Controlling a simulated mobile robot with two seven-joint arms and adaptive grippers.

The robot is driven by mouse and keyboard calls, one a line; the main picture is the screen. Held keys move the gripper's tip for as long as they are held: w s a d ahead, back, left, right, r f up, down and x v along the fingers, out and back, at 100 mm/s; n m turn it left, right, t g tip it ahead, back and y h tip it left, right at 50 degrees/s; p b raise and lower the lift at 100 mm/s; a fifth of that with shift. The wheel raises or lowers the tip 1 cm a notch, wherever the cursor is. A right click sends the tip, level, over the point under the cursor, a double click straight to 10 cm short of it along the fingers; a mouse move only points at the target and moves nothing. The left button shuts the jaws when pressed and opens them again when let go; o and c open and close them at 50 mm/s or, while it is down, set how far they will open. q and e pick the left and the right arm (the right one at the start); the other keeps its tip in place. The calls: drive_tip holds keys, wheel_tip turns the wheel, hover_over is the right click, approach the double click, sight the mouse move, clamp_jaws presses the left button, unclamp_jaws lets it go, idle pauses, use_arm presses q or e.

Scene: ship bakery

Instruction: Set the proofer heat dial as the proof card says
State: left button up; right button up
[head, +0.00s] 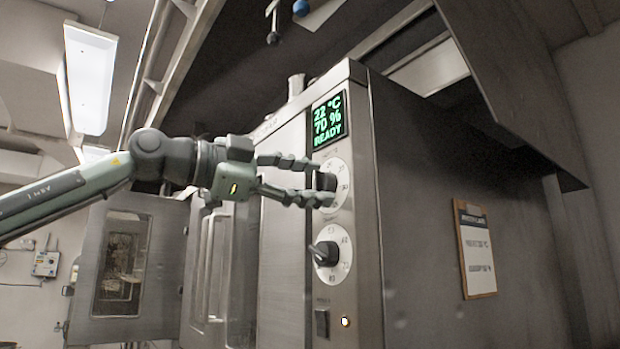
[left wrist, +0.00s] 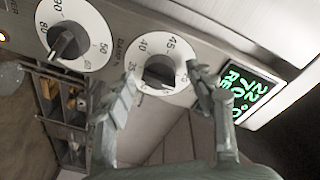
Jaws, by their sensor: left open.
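The heat dial (head: 341,172) is the upper white dial on the proofer front, with a dark knob. It also shows in the left wrist view (left wrist: 177,45), with 35, 40 and 45 readable; I cannot tell its exact setting. My left gripper (head: 323,182) is open, its fingers on either side of the knob (left wrist: 160,72); contact is unclear. The display (head: 328,121) reads 22 °C, 70 % and READY. The proof card (head: 476,249) hangs on a clipboard on the proofer's right side; its values are too small to read surely. My right gripper is out of view.
The damp dial (head: 344,266) with its black knob sits just below the heat dial. A dark switch (head: 321,323) and a lit lamp (head: 345,321) are lower down. A windowed door (head: 125,262) stands open at the left. A hood (head: 515,85) overhangs the proofer.

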use_arm(q)
drive_tip(key=shift+c, duration=0.4)
drive_tip(key=c, duration=1.1)
